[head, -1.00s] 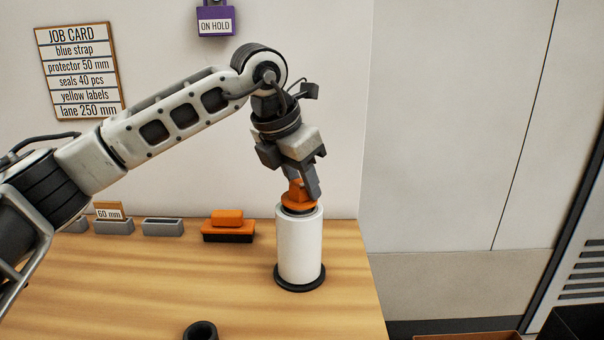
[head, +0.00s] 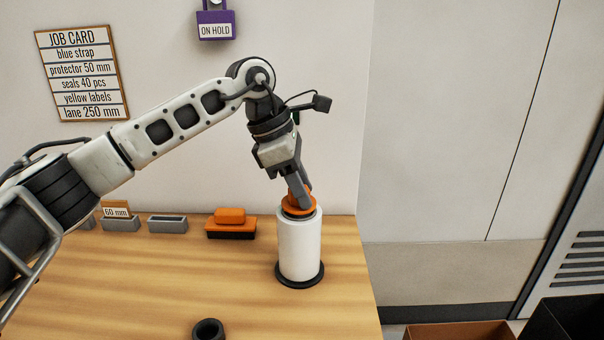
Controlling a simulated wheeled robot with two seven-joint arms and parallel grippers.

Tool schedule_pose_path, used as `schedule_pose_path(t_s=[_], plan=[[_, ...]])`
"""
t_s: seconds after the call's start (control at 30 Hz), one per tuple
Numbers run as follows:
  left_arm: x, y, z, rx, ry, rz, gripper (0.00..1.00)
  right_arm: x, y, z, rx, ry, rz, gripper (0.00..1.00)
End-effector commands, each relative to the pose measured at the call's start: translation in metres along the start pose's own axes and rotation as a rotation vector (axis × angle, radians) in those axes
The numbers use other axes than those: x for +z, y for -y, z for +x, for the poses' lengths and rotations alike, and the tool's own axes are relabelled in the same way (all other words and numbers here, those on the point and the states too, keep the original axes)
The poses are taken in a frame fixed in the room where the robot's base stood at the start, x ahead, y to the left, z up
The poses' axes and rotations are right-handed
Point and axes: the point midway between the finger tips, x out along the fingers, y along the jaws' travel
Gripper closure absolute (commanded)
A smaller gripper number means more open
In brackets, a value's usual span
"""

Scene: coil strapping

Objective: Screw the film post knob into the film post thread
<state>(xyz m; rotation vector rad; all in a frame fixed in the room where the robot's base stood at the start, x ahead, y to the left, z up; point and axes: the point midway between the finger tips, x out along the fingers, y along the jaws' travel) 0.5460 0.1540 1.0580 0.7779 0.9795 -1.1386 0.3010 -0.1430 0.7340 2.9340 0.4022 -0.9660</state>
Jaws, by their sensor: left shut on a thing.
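The orange film post knob (head: 299,208) sits on top of the white film roll (head: 299,248), which stands upright on a black round base on the table. My left gripper (head: 300,202) points down from above and is shut on the knob. The fingers cover part of the knob's upper grip. The film post thread is hidden beneath the knob and inside the roll, so I cannot tell how far the knob is screwed in. My right gripper is not in view.
An orange and black block (head: 231,223) and grey holders (head: 167,224) stand along the table's back edge. A black ring (head: 208,330) lies at the front. The wooden table (head: 180,275) is clear between them. A brown box (head: 460,331) is at the lower right.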

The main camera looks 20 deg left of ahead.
Motion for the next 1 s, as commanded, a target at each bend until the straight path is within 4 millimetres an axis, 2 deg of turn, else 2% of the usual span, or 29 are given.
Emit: schedule_pose_path(t_s=[0.1,0.23,0.67,0.83,0.87,0.9,0.93,1.0], plan=[[-0.002,0.004,0.002,-0.077,-0.011,0.130,1.00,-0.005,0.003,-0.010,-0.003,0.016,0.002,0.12],[-0.002,0.004,0.003,-0.127,-0.007,0.252,1.00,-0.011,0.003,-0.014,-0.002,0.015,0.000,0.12],[-0.004,0.004,0.004,-0.154,-0.006,0.325,1.00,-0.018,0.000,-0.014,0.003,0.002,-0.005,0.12],[-0.003,0.005,0.001,-0.242,0.001,0.529,1.00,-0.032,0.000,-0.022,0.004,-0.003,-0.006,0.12],[-0.005,0.005,0.004,-0.236,0.000,0.520,0.58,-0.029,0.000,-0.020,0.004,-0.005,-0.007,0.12],[-0.005,0.005,0.005,-0.234,-0.001,0.517,0.47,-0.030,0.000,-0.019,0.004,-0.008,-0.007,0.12],[-0.005,0.005,0.005,-0.233,-0.001,0.516,0.41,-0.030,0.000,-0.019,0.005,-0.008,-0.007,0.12],[-0.005,0.004,0.005,-0.230,-0.001,0.515,0.41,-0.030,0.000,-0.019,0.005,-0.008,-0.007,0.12]])
